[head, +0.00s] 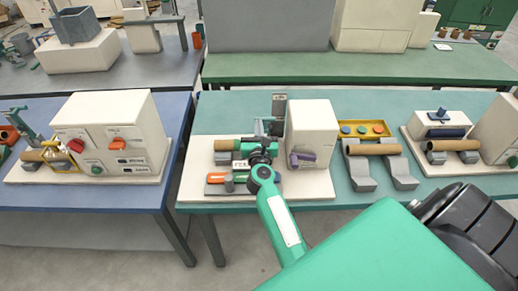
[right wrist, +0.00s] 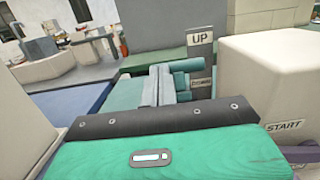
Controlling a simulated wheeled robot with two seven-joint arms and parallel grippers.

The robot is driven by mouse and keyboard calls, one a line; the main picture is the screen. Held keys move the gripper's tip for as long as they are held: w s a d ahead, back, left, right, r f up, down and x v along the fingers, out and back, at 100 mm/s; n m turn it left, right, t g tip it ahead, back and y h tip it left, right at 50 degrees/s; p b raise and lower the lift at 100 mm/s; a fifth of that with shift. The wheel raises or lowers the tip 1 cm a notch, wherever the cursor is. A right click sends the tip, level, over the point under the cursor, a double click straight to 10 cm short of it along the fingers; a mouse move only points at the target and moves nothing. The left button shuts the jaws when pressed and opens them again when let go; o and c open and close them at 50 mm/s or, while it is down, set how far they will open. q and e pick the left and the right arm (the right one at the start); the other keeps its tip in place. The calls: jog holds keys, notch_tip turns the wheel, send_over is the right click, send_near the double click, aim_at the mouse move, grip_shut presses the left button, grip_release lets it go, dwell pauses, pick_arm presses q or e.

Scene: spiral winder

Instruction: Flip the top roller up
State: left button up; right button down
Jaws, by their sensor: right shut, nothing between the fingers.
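The winder (head: 312,125) is a white box on a pale base, at the centre of the head view. An upright post marked UP (right wrist: 201,48) stands behind it; it also shows in the head view (head: 279,105). My right gripper (head: 258,147) is shut and empty, just in front of these parts. My left gripper is not in view.
A brown tube (head: 227,158) lies on the winder base left of my gripper. The white box with a START label (right wrist: 285,126) stands close on the right. A yellow tray (head: 362,128) and grey cradles (head: 362,172) stand further right on the green table.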

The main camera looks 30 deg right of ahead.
jog(key=w+d+r+p, duration=0.3)
jog(key=w+r, duration=0.2)
jog(key=shift+w+d, duration=0.2)
jog(key=shift+w, duration=0.15)
dwell(1.1)
